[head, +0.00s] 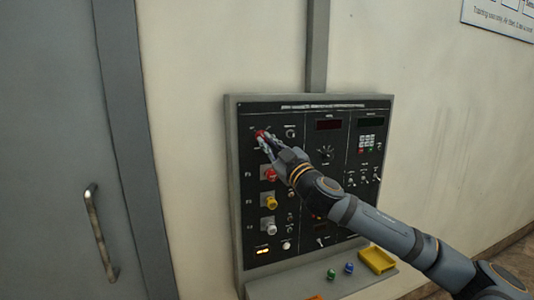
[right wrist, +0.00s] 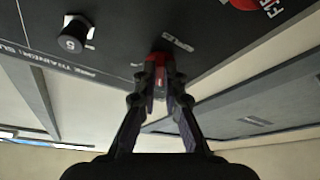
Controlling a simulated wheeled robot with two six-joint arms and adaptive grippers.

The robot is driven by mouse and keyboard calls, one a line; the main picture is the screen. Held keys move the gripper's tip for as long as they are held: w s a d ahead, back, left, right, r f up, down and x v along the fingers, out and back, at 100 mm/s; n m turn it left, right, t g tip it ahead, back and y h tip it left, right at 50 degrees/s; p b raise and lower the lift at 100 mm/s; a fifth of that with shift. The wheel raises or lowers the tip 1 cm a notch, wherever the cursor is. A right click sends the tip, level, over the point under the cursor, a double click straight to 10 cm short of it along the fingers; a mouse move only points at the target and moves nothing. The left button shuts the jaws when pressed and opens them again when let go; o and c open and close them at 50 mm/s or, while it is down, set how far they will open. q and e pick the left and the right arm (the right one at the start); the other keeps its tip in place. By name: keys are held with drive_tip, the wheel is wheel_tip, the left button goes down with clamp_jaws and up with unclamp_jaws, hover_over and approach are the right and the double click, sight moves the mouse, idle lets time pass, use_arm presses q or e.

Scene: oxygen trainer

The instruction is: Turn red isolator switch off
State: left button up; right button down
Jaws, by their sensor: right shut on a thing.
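The red isolator switch (head: 260,134) is at the upper left of the black control panel (head: 288,103). In the right wrist view its red handle (right wrist: 158,62) sits between my fingertips. My right gripper (head: 266,142) is shut on the red handle, with a finger on each side. The fingers hide part of the switch and its markings, so its exact position is hard to read. My left gripper is in neither view.
Red (head: 270,174), yellow (head: 271,202) and white (head: 272,230) knobs stand below the switch. A black knob (right wrist: 76,34) is near it in the right wrist view. A yellow tray (head: 377,260) and small coloured pieces lie on the ledge. A door handle (head: 99,232) is at left.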

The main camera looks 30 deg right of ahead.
drive_tip(key=shift+d+n+g+y+b, duration=0.1)
drive_tip(key=shift+n+g+y+b, duration=0.2)
drive_tip(key=shift+n+y+b, duration=0.9)
drive_tip(key=shift+n+h+p, duration=0.4)
drive_tip(key=shift+n+h, duration=0.1)
drive_tip(key=shift+n, duration=0.1)
drive_tip(key=c, duration=1.4)
unclamp_jaws()
drive_tip(key=shift+r, duration=0.1)
drive_tip(key=shift+c, duration=0.2)
